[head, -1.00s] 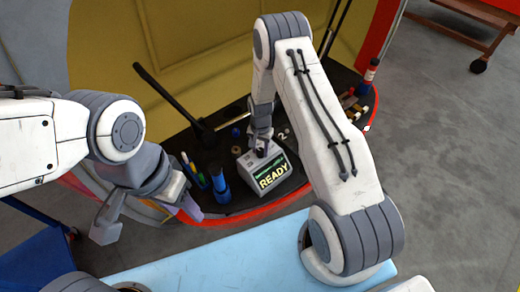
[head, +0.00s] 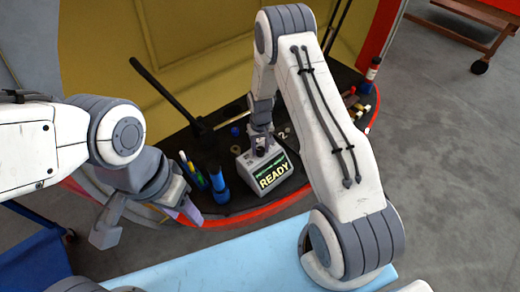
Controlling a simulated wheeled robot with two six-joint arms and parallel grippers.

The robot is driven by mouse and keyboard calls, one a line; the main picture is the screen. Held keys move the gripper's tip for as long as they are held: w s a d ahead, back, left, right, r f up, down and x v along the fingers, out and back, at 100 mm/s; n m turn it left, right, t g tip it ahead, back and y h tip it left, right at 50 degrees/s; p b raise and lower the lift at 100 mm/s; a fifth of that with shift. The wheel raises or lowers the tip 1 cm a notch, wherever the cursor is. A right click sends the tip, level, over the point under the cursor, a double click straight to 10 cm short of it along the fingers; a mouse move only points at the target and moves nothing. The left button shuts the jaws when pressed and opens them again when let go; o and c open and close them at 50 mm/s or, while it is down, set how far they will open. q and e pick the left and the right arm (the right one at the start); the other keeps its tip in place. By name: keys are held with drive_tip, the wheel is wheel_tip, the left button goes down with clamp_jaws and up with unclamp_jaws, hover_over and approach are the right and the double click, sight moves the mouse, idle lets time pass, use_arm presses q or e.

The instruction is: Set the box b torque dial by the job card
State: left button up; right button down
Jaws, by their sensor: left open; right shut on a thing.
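A light grey box (head: 246,170) stands on the dark bench with a black screen (head: 271,175) that reads READY, with a smaller green line above it. I cannot tell from a label whether it is box b. A small dark dial (head: 260,152) sits on its top. My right gripper (head: 260,146) points down over the box and is shut on the dial; the fingers partly hide it, so its setting cannot be read. My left gripper (head: 150,216) is open and empty, left of the bench's front edge. I cannot make out a job card.
A blue cylinder (head: 219,187) and several pens (head: 192,172) stand left of the box. A black lever (head: 165,92) rises behind. A light blue surface (head: 200,268) lies in front.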

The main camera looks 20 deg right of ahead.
sight(260, 150)
drive_tip(key=shift+n, duration=0.6)
drive_tip(key=shift+c, duration=2.2)
unclamp_jaws()
wheel_tip(260, 150, up, 10)
drive_tip(key=b, duration=0.2)
drive_tip(key=shift+r, duration=0.25)
